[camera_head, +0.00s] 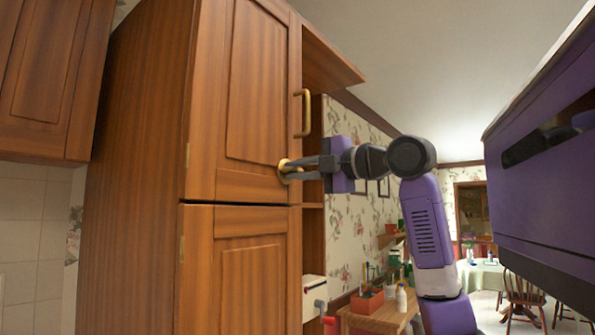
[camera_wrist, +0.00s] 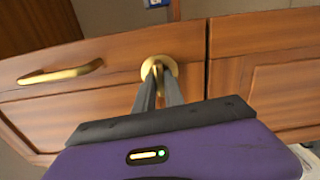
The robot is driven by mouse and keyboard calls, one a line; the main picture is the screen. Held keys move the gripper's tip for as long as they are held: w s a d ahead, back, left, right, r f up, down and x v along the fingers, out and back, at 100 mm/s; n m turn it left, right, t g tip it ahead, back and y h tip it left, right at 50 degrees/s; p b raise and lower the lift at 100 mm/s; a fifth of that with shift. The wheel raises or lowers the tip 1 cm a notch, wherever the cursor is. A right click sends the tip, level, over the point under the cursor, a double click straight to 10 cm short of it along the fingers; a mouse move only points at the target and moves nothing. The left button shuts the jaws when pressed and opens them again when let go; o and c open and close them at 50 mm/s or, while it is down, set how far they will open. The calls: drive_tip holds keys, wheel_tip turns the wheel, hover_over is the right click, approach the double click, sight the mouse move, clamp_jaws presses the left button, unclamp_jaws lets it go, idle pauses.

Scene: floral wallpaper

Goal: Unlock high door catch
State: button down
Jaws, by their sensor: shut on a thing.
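The high door catch (camera_head: 285,166) is a small round brass fitting near the lower right corner of the upper wooden cabinet door (camera_head: 255,85). It also shows in the wrist view as a brass disc (camera_wrist: 150,66). My gripper (camera_head: 290,170) reaches in from the right, and its fingers are shut on the catch. In the wrist view my fingertips (camera_wrist: 159,72) meet at the middle of the disc and hide part of it. The upper door looks closed. A brass handle (camera_head: 303,113) is on the same door, above the catch, and also shows in the wrist view (camera_wrist: 62,73).
A lower wooden door (camera_head: 245,270) sits below. Open shelves with a projecting top board (camera_head: 330,62) adjoin the cabinet on the right. A small table (camera_head: 380,318) with a planter and bottles stands behind my arm. A dining table (camera_head: 485,275) and chairs are further back.

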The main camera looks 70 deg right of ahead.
drive_tip(key=shift+f, duration=0.1)
drive_tip(key=c, duration=1.5)
unclamp_jaws()
drive_tip(key=shift+o, duration=0.2)
drive_tip(key=b+v, duration=0.1)
drive_tip(key=v, duration=0.6)
drive_tip(key=shift+s+a+b, duration=0.15)
drive_tip(key=shift+s+b, duration=0.2)
drive_tip(key=shift+b, duration=0.05)
